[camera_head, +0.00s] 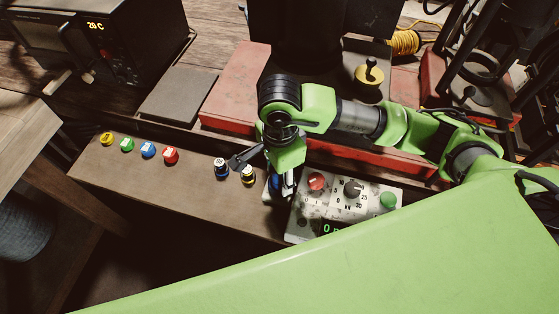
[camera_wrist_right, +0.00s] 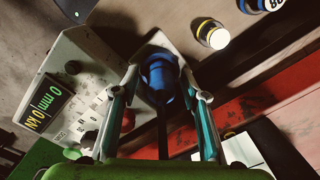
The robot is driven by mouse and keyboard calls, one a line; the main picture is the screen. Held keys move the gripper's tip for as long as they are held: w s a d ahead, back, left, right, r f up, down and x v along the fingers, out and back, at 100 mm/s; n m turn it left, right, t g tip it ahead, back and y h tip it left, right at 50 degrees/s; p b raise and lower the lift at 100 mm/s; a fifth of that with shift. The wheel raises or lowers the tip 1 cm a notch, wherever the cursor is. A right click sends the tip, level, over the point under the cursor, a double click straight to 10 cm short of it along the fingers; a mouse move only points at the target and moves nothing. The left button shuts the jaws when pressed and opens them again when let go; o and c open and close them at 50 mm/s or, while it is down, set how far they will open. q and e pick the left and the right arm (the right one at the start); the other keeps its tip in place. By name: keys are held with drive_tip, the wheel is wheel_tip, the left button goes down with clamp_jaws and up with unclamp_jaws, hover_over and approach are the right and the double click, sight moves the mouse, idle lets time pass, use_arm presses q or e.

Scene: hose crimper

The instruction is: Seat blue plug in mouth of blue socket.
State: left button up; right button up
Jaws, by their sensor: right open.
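My right gripper (camera_head: 276,186) points down at the bench, just left of the control box. In the right wrist view its fingers (camera_wrist_right: 163,95) are spread, one on each side of a blue cylindrical piece (camera_wrist_right: 158,75) with a wider blue rim. I cannot tell whether the fingers touch it, or whether it is the plug, the socket or both together. In the head view this piece is mostly hidden behind the gripper. A small blue block with a white top (camera_head: 148,150) stands in the row at the left. My left gripper is not in view.
Yellow, green and red blocks (camera_head: 170,155) share the row. A dark blue-white piece (camera_head: 221,168) and a black-yellow piece (camera_head: 248,174) stand close left of the right gripper. The control box (camera_head: 325,217) with knobs is close right. A red machine base (camera_head: 235,85) lies behind.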

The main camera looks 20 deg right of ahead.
wheel_tip(320, 180, up, 10)
drive_tip(key=b, duration=0.3)
drive_tip(key=shift+r, duration=1)
drive_tip(key=shift+r, duration=0.1)
